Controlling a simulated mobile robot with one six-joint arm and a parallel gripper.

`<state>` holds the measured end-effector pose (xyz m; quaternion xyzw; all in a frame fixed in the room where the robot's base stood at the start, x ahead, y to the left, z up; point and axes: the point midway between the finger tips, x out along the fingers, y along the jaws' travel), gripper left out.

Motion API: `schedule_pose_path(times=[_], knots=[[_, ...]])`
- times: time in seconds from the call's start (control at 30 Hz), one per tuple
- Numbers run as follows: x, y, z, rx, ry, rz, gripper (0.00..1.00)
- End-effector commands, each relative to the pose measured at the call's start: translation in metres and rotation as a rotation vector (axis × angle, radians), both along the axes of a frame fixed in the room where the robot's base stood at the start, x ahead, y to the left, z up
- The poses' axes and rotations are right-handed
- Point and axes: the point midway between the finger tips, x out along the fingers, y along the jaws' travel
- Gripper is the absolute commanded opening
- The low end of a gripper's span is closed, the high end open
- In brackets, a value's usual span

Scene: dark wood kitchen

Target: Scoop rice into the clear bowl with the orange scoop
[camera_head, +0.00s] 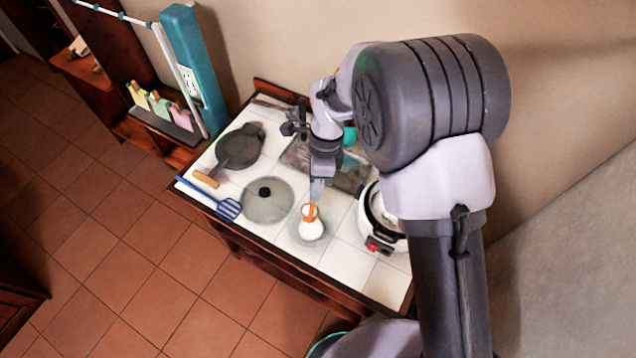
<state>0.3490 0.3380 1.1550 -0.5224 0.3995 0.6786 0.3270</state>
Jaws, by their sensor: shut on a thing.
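My gripper (315,189) points down over the front part of the white tiled counter, shut on the orange scoop (310,211). The scoop is just below the fingertips, at the clear bowl (298,233). White rice (311,229) shows at the bowl, under the orange part. I cannot tell whether this rice lies in the scoop or in the bowl. A white rice cooker (367,221) with a red switch stands open to the right of the bowl, with white contents showing. My arm hides part of the cooker's surroundings.
A round glass lid (267,201) with a black knob lies left of the bowl. A blue slotted spatula (228,208) and a dark pan (240,147) with a wooden handle lie farther left. The counter's front edge (250,250) is close to the bowl.

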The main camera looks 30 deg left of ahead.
Motion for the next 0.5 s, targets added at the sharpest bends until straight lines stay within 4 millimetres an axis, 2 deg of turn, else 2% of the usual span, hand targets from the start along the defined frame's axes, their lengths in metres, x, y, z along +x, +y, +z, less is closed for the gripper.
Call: schedule_pose_path(times=[0.03,0.5], knots=[[0.003,-0.006,-0.011,0.030,0.017,-0.014,0.00],[0.023,-0.049,-0.043,0.344,0.186,-0.085,0.00]])
